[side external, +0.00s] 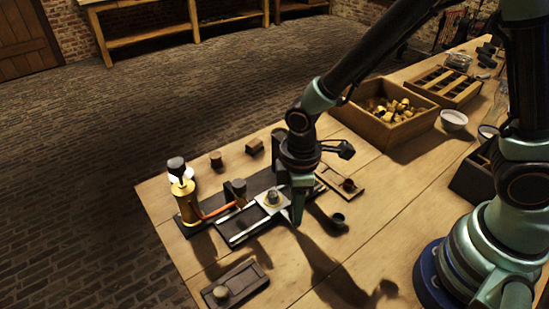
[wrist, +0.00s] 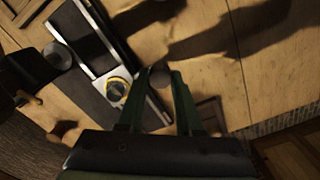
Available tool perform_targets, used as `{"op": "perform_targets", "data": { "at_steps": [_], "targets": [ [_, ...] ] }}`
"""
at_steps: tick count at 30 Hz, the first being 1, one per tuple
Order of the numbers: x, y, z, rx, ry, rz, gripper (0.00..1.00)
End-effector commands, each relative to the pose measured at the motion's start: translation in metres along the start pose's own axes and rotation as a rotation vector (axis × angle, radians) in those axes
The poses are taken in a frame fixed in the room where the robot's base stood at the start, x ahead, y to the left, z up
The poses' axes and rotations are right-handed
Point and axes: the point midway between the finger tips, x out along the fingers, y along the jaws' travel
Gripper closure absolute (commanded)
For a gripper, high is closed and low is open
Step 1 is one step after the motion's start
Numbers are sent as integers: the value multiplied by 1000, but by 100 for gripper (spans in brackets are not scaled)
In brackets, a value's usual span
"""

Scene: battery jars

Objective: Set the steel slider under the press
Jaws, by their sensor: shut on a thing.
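The steel slider (side external: 262,201) is a pale plate on a dark track, with a round brass-rimmed piece on top. In the wrist view, the slider (wrist: 112,84) lies left of my fingers. My gripper (side external: 297,207) is low at the right end of the track. The press appears to be the brass column (side external: 186,203) with a dark top and copper-coloured arm, left of the slider. Bare track lies between them.
A dark tray with a round knob (side external: 221,293) lies at the table's front edge. Two small brown blocks (side external: 216,160) stand behind the press. A wooden box of brass pieces (side external: 388,134) and a slotted crate (side external: 445,98) stand farther back.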

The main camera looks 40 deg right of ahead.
Motion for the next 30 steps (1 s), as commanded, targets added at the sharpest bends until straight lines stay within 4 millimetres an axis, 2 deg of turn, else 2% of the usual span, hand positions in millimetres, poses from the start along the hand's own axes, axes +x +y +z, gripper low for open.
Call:
{"op": "perform_targets", "data": {
  "at_steps": [23, 26, 30],
  "targets": [
    [-1, 0, 0, 0, 0, 0, 100],
    [-1, 6, 7, 4, 0, 0, 100],
    [-1, 22, 31, 8, -1, 0, 100]
  ]
}}
